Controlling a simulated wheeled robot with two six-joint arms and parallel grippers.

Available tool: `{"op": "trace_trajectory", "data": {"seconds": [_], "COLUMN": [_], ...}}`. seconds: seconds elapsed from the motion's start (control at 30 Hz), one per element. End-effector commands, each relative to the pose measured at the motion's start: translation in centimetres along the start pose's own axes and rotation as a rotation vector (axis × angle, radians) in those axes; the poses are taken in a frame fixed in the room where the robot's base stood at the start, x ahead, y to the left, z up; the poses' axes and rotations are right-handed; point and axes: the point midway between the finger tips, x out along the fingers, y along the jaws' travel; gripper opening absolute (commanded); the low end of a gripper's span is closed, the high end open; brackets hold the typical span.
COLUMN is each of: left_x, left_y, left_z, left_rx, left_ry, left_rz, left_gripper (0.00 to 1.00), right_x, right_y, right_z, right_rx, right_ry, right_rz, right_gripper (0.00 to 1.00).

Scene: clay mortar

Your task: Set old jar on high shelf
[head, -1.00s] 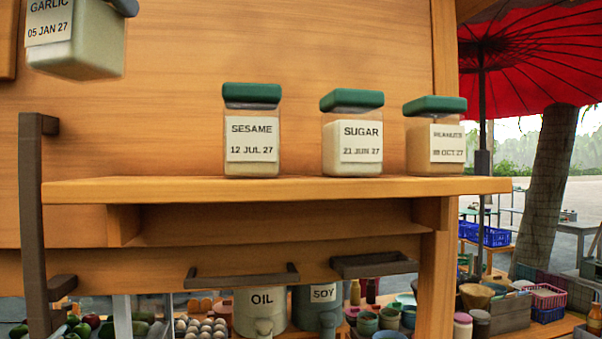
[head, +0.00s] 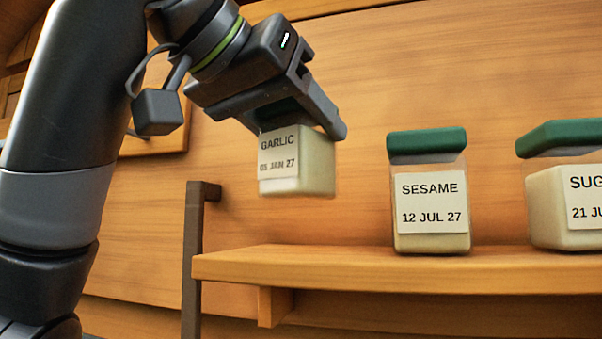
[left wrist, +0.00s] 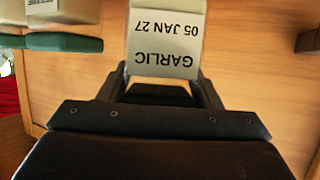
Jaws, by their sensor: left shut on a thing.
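My left gripper (head: 290,114) is shut on the garlic jar (head: 312,165) at its lid, which the fingers mostly hide. The jar holds pale contents, and its label reads GARLIC 05 JAN 27. In the head view it hangs slightly tilted above the left end of the wooden shelf (head: 330,262), with a gap below. In the left wrist view the jar's label (left wrist: 165,45) shows upside down between the fingers (left wrist: 162,88). The sesame jar (head: 431,215), green-lidded, dated 12 JUL 27, stands on the shelf to the right. My right gripper is not in view.
The sugar jar (head: 565,218) stands further right on the shelf, cut off by the frame. The shelf's left end, left of the sesame jar, is bare. A dark upright handle (head: 194,255) stands by that end. A wooden panel backs the shelf.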

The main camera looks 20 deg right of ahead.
Motion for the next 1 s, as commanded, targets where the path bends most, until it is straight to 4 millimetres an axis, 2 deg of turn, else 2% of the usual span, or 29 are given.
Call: {"op": "trace_trajectory", "data": {"seconds": [0.17,0.5,0.97,1.0], "left_x": [0.3,1.7,2.0,1.9], "left_y": [0.0,0.0,0.0,0.0], "left_z": [0.8,4.1,4.9,4.7], "left_rx": [0.002,0.002,0.002,0.001], "left_ry": [0.002,0.001,0.002,0.001], "left_rz": [0.000,-0.001,-0.002,-0.002], "left_gripper": [0.28,0.28,0.28,0.63], "right_x": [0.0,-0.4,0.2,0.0], "right_y": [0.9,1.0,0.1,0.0], "right_z": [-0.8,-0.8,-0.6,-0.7], "right_rx": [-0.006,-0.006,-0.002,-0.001], "right_ry": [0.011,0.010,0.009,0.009], "right_rz": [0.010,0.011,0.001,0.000], "right_gripper": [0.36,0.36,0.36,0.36]}}
